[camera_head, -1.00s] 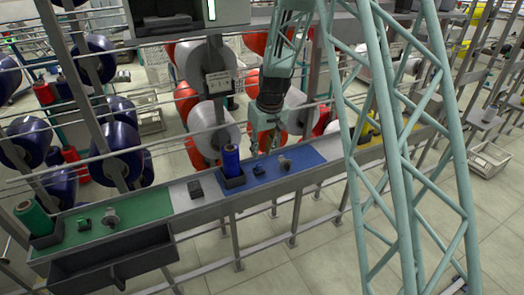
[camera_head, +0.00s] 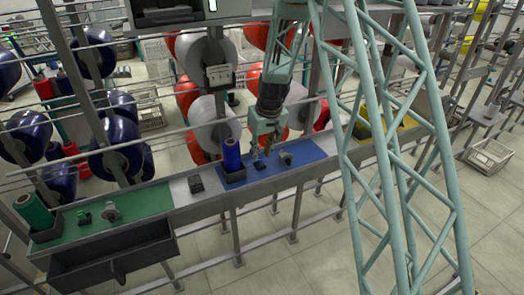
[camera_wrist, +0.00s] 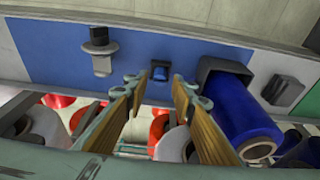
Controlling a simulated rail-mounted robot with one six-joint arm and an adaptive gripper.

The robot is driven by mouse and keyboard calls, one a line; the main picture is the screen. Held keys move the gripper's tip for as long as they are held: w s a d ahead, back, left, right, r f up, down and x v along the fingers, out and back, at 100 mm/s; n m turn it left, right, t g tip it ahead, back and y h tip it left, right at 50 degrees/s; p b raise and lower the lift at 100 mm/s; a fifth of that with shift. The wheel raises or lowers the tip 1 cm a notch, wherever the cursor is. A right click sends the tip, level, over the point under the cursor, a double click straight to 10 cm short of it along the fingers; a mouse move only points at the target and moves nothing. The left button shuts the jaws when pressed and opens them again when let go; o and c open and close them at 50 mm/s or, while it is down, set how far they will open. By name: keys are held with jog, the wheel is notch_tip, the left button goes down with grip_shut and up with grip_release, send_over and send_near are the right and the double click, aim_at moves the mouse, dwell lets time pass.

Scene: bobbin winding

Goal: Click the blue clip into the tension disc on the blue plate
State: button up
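The blue plate (camera_head: 304,150) lies on the long bench rail. On it stands the grey tension disc (camera_head: 286,158), which also shows at the upper left in the wrist view (camera_wrist: 101,62). The small blue clip (camera_wrist: 160,73) sits on a dark base on the same plate, between the disc and the blue bobbin (camera_wrist: 235,108). In the head view the clip (camera_head: 259,165) is small, just below my gripper (camera_head: 263,153). My gripper (camera_wrist: 159,88) is open, its two fingers apart with nothing between them, one to each side of the clip in the wrist view.
The blue bobbin (camera_head: 231,158) stands in a dark holder close beside the clip. A dark block (camera_head: 196,184) sits on the grey section. The green plate (camera_head: 147,205), with its green bobbin (camera_head: 33,212), is further left. Horizontal rails and large spools stand behind the bench.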

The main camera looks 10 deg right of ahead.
aim_at(260, 159)
jog(key=shift+b+x, duration=1.5)
jog(key=shift+x, duration=0.5)
jog(key=shift+c, duration=0.9)
jog(key=c, duration=0.5)
jog(key=shift+r+p, duration=0.7)
jog(key=shift+r, duration=1.55)
